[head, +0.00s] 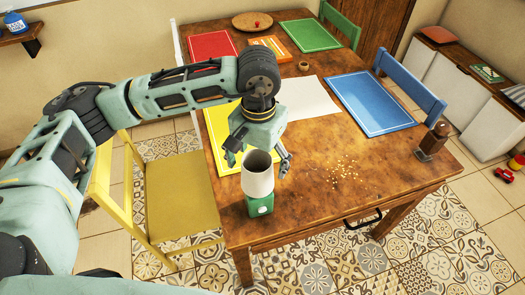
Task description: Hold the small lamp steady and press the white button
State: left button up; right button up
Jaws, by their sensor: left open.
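The small lamp (257,183) stands upright at the near left corner of the wooden table. It has a pale shade and a green base (261,206). A small white button (262,210) shows on the front of the base. My left gripper (258,162) is open, just behind the lamp, with one finger to the left of the shade and one to the right. The shade hides part of the gripper, and I cannot tell whether the fingers touch it. My right gripper is not in view.
The table (330,205) also bears red, green, yellow and blue (370,102) mats. Crumbs (343,170) lie to the right of the lamp. A brown grinder-like object (433,140) stands at the right edge. A yellow chair (180,195) is at the left, a blue chair (410,85) at the right.

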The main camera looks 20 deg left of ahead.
pick_arm(q)
jog(key=f, duration=0.2)
jog(key=f+p, duration=0.1)
jog(key=f, duration=0.2)
jog(key=shift+s+f, duration=0.3)
jog(key=shift+f, duration=0.45)
jog(key=c, duration=1.6)
jog(key=shift+c, duration=0.2)
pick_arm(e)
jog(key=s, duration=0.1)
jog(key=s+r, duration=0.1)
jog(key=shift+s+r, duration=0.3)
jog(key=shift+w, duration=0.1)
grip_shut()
